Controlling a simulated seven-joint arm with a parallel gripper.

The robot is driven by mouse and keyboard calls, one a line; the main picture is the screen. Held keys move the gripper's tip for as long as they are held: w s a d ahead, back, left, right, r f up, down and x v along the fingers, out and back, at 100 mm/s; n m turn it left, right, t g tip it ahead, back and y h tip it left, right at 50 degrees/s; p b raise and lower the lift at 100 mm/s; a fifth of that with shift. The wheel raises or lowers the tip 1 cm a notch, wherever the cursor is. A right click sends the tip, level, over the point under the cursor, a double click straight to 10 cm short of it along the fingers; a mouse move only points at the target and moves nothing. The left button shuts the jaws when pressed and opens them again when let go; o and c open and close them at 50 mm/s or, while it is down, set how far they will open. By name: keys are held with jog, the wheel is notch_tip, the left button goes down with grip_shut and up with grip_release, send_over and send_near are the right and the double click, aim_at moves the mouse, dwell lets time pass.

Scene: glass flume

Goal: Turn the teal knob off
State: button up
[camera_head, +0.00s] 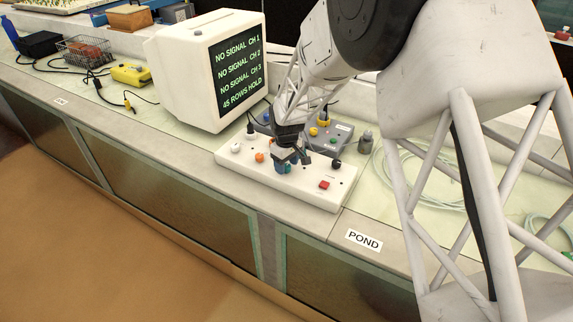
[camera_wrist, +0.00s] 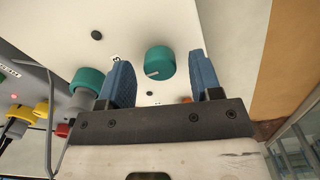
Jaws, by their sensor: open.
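A teal knob (camera_wrist: 160,62) with a pale pointer mark stands on the white panel (camera_head: 326,198). In the wrist view it lies between the two blue fingers of my open gripper (camera_wrist: 161,76), with a gap on each side. I cannot tell how deep the fingers reach around it. In the head view my gripper (camera_head: 287,160) is low over the middle of the panel and hides most of the knob; a little teal (camera_head: 288,169) shows there. A second teal knob or cap (camera_wrist: 87,80) with a grey base is left of the fingers in the wrist view.
The panel also carries a white knob (camera_head: 235,147), an orange knob (camera_head: 259,157), a black knob (camera_head: 336,164) and a red switch (camera_head: 324,184). A grey box (camera_head: 342,132) with yellow parts sits close behind. A monitor (camera_head: 205,70) stands at the back left.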

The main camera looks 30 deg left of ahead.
aim_at(288, 166)
jog(key=shift+r, duration=3.7)
jog(key=shift+d+r, duration=0.15)
jog(key=shift+d, duration=0.05)
jog(key=s+d+r+m, duration=0.2)
jog(key=d+r, duration=0.4)
jog(key=d, duration=0.6)
jog(key=s+d+r+m+t, duration=0.1)
jog(key=s+d+r+m, duration=0.15)
jog(key=d+r, duration=0.6)
jog(key=s+d+r+m, duration=0.2)
jog(key=d+r+m, duration=0.15)
jog(key=d, duration=1.05)
jog(key=s+d+r+m+t, duration=0.1)
jog(key=s+d+m, duration=0.6)
jog(key=s+d, duration=1.5)
jog(key=shift+s+d+r+t, duration=0.3)
jog(key=shift+s+r, duration=0.4)
jog(key=shift+s, duration=0.4)
